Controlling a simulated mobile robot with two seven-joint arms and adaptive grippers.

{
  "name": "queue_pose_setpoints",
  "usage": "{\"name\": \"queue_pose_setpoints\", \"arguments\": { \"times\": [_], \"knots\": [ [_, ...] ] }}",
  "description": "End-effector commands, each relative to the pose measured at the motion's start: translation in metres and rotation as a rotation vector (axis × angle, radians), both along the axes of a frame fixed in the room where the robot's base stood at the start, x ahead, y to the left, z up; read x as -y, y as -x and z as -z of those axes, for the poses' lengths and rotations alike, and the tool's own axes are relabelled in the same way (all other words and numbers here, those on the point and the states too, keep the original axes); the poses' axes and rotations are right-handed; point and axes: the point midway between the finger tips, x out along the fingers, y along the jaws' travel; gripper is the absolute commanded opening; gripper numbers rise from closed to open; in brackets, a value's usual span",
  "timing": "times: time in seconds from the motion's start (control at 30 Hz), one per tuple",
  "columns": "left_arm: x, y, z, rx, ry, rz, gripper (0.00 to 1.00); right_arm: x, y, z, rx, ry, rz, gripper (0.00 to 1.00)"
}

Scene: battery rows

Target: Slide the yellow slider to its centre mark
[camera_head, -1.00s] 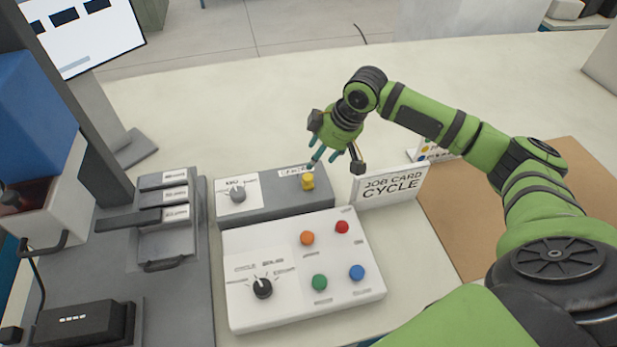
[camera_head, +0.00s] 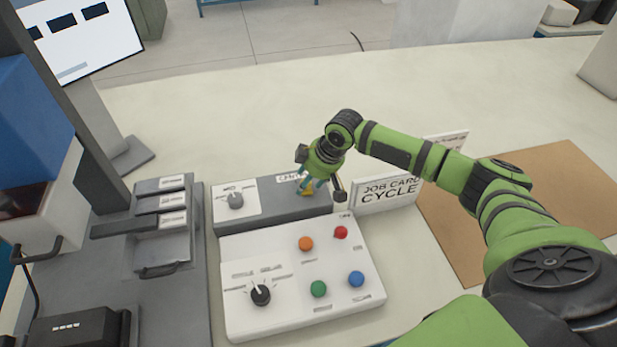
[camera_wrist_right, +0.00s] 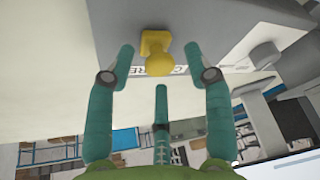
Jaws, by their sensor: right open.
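The yellow slider (camera_head: 307,187) is on the top of the grey box (camera_head: 266,212), mostly hidden by my right gripper in the head view. In the right wrist view the slider (camera_wrist_right: 157,52) shows whole, a round knob on a square base, beside a white label whose letters are partly covered. My right gripper (camera_head: 311,183) is open over the slider. In the right wrist view its teal fingers (camera_wrist_right: 160,70) stand either side of the knob with gaps, a third finger below; none clearly touches it. My left gripper is not in view.
A white panel (camera_head: 288,265) with coloured buttons and a black knob lies in front of the grey box. A white JOB CARD CYCLE sign (camera_head: 385,193) stands to its right. Grey trays (camera_head: 160,250) are at the left. A brown mat (camera_head: 540,200) lies at the right.

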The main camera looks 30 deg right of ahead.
Motion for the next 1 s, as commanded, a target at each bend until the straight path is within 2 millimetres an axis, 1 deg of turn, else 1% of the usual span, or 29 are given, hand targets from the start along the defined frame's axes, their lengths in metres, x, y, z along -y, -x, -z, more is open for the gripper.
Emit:
{"name": "queue_pose_setpoints", "arguments": {
  "times": [0.1,0.13,0.17,0.2,0.23,0.27,0.47,0.6,0.67,0.9,0.93,0.97,1.0],
  "knots": [
    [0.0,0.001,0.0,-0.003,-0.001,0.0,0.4,0.0,0.0,0.0,0.0,0.0,0.0,0.52],
    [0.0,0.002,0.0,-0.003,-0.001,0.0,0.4,0.0,0.0,0.0,0.0,0.0,0.0,0.48],
    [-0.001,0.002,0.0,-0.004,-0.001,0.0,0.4,0.0,0.0,0.0,0.0,0.0,0.0,0.36],
    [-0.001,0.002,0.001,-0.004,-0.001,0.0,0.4,0.0,0.0,0.0,0.0,0.0,0.0,0.2],
    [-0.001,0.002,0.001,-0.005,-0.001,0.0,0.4,0.0,0.0,0.0,0.0,0.0,0.0,0.08],
    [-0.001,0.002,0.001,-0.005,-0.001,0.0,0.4,0.0,0.0,0.0,0.0,0.0,0.0,0.0],
    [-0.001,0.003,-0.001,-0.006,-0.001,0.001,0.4,-0.001,0.0,-0.001,0.0,-0.001,0.0,0.0],
    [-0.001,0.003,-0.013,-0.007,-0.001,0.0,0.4,-0.013,-0.003,-0.004,-0.001,-0.003,0.0,0.0],
    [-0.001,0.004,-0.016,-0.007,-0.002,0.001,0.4,-0.018,-0.005,-0.003,-0.001,-0.004,0.001,0.0],
    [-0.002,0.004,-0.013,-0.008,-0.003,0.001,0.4,-0.017,-0.005,-0.001,0.002,-0.002,0.002,0.0],
    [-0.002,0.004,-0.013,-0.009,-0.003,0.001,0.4,-0.017,-0.006,-0.001,0.003,-0.001,0.002,0.35],
    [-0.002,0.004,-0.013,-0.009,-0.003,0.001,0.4,-0.017,-0.006,-0.001,0.003,-0.001,0.002,0.47],
    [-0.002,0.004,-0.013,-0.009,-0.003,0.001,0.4,-0.017,-0.005,-0.001,0.002,-0.001,0.002,0.52]
  ]
}}
